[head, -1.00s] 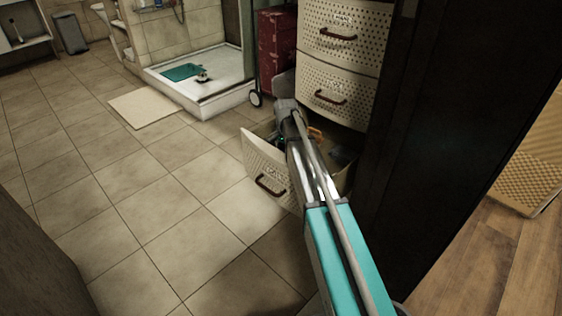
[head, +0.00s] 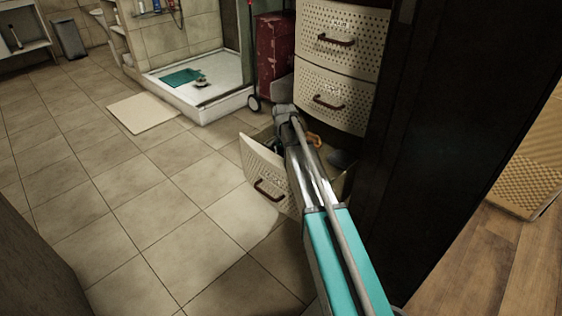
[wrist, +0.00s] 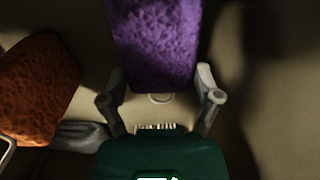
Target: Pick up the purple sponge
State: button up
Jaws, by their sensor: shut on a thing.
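The purple sponge (wrist: 155,45) fills the upper middle of the wrist view. My gripper (wrist: 160,88) is shut on its near end, with one finger on each side. In the head view my gripper reaches into the open bottom drawer (head: 268,175), and the arm hides the sponge there.
An orange sponge-like thing (wrist: 38,88) lies to the left in the wrist view, with a grey item beside it. Shut drawers (head: 335,92) stand above the open one. A dark panel (head: 440,150) stands to the right. The tiled floor (head: 130,220) to the left is clear.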

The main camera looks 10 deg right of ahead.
jog(key=shift+r, duration=0.1)
notch_tip(320, 180, up, 18)
jog(key=p, duration=1.8)
dwell(1.1)
notch_tip(320, 180, up, 52)
jog(key=p, duration=5.2)
jog(key=shift+r+p, duration=0.25)
jog(key=shift+p, duration=0.1)
